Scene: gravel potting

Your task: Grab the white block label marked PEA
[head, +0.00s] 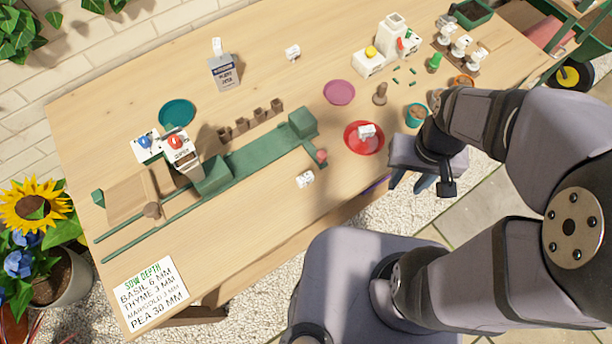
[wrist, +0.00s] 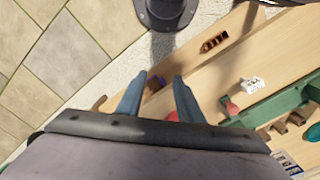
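Three small white blocks with dark markings lie about the table in the head view. One block (head: 305,179) is on bare wood near the front edge, one block (head: 366,131) is on the red saucer (head: 376,149), and one block (head: 293,52) is at the back. Their lettering is too small to read, so I cannot tell which says PEA. A white block also shows in the wrist view (wrist: 252,85), beside the green rail device. My gripper (head: 407,182) is open and empty, near the front edge, right of the red saucer. Its two blue fingers are spread in the wrist view (wrist: 157,92).
A green seeder (head: 260,153) with rails fills the table's left middle. A pink saucer (head: 339,92), a wooden stamp (head: 380,94) and a teal pot (head: 416,115) stand near the red saucer. A sign (head: 150,293) lists sow depths, including PEA 30 MM.

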